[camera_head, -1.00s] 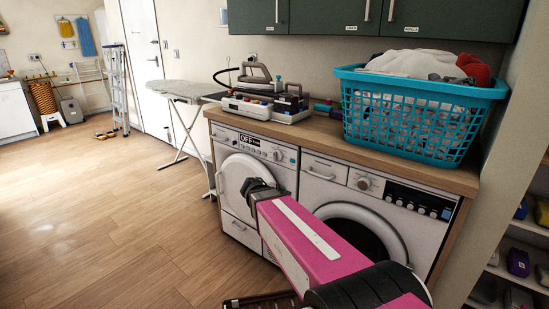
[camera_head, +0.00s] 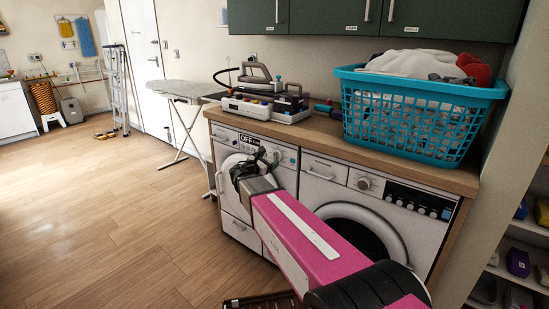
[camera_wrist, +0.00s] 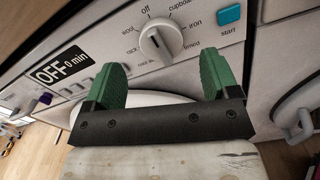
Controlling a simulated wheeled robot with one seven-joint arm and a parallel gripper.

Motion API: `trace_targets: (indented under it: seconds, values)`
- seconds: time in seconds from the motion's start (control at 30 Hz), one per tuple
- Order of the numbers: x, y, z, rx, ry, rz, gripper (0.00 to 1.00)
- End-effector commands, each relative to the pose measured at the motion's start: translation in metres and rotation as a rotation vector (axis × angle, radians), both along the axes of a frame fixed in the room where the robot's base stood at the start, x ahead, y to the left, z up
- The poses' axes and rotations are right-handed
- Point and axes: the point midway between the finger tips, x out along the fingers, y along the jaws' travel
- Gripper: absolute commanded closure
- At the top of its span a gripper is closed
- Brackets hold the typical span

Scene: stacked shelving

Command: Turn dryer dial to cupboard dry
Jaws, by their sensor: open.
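The dryer dial (camera_wrist: 160,42) is a round white knob on the left machine's panel. In the wrist view "off" is printed above it, "cupboard" at its upper right, "iron" and "timed" on the right, and "wool" and "rack" on the left. The display (camera_wrist: 62,66) reads "OFF 0 min". My gripper (camera_wrist: 162,72) is open and empty, with one green finger to the lower left of the dial and one to the lower right, both apart from it. In the head view my gripper (camera_head: 250,165) is in front of the dryer (camera_head: 240,232), near its panel.
A blue start button (camera_wrist: 229,14) is right of the dial. A second machine (camera_head: 388,222) stands to the right under the wooden worktop (camera_head: 330,143). A turquoise laundry basket (camera_head: 420,125) and an iron station (camera_head: 265,105) are on the worktop. The floor at left is clear.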

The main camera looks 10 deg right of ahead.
Motion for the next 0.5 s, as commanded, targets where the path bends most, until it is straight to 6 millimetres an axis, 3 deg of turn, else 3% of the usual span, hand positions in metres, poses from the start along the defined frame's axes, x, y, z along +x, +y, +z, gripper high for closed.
trace_targets:
  seconds: [0.23, 0.5]
  values:
    - [0.024, -0.028, 0.0, 0.0, -0.001, -0.002, 0.19]
    - [0.031, -0.037, 0.0, 0.001, -0.001, 0.0, 0.19]
